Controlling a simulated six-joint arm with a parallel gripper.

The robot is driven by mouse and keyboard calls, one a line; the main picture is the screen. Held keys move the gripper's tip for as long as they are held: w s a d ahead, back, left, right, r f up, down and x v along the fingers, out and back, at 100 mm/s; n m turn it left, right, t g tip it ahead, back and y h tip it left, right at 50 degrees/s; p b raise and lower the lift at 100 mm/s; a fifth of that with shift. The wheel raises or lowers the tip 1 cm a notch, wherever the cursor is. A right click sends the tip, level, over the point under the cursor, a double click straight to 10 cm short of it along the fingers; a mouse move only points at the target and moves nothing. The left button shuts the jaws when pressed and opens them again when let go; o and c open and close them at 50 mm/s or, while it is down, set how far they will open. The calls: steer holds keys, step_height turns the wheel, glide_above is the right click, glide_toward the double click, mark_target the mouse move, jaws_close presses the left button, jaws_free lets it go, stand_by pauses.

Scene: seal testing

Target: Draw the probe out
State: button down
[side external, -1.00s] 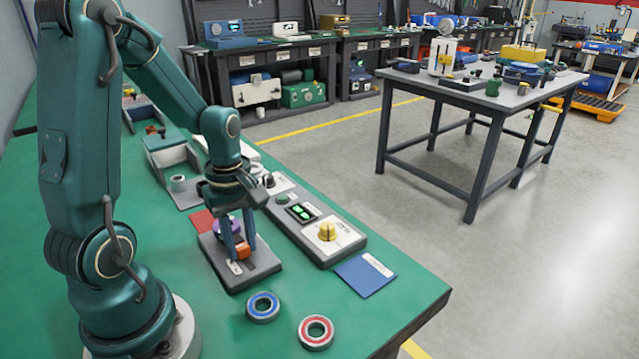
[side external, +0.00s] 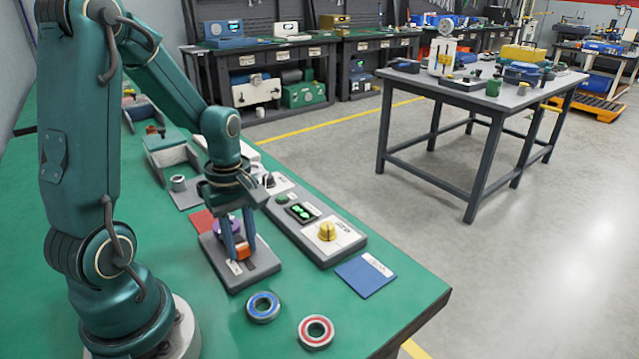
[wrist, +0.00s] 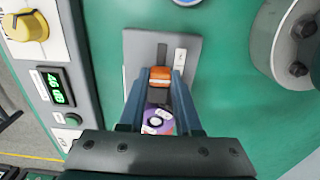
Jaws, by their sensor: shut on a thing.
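An orange block (side external: 243,251), which looks like the probe's grip, sits between my fingertips above a grey base plate (side external: 262,269) on the green bench. In the wrist view the orange block (wrist: 159,75) is between the two blue fingers of my gripper (wrist: 159,84). My gripper (side external: 241,250) points down and is shut on it. The base (wrist: 193,47) has a dark slot in line with the block and a pale label beside it. A purple round part (wrist: 158,121) lies closer to my palm, partly hidden by the gripper. The probe's lower end is hidden.
A grey control box (side external: 318,233) with a yellow knob and green display stands close to the right. A blue-ringed bearing (side external: 263,307), a red-ringed bearing (side external: 316,332) and a blue card (side external: 365,276) lie in front. An open grey bin (side external: 176,160) is behind.

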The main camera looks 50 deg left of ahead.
steer(key=shift+d, duration=1.35)
steer(key=c, duration=0.6)
jaws_free()
steer(key=shift+w+r, duration=0.1)
steer(key=shift+r, duration=2.5)
